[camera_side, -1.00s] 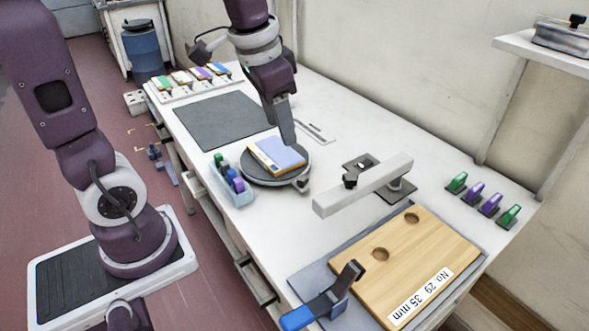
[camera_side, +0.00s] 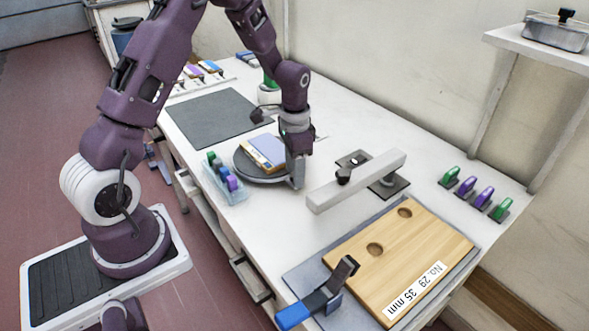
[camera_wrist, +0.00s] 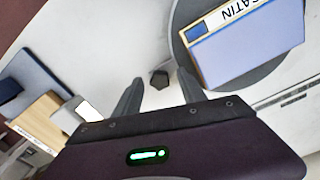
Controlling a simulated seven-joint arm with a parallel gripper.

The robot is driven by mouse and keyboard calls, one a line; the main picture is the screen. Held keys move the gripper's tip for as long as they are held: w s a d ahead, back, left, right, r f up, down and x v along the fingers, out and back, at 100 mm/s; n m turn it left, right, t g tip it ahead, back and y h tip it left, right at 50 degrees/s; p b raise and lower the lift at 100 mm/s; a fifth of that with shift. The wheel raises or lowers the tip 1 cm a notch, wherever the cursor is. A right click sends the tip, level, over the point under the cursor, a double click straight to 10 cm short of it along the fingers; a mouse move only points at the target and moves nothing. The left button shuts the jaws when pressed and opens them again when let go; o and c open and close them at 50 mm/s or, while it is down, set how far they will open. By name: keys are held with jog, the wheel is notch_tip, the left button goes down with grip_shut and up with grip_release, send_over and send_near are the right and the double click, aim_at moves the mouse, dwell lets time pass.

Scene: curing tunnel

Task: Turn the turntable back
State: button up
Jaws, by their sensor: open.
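The turntable (camera_side: 262,179) is a dark grey disc on the white bench, and it also fills the upper right of the wrist view (camera_wrist: 182,45). A block with a pale blue top (camera_side: 269,148) lies on it; in the wrist view its side reads SATIN (camera_wrist: 253,12). My gripper (camera_side: 296,186) is low at the turntable's right front edge. In the wrist view the two fingers (camera_wrist: 158,88) are apart, with a dark peg (camera_wrist: 159,78) showing between and just beyond their tips. I cannot tell whether they touch it. In the side view my gripper hides the peg.
A rack of coloured pieces (camera_side: 226,181) stands close left of the turntable. A pale beam on a stand (camera_side: 357,181) is to the right. A wooden board with holes (camera_side: 405,255) lies at the front. A dark mat (camera_side: 215,117) lies behind. Coloured clips (camera_side: 467,187) line the wall side.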

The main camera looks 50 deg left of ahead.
grip_shut()
jog(key=shift+r, duration=0.1)
dwell(1.2)
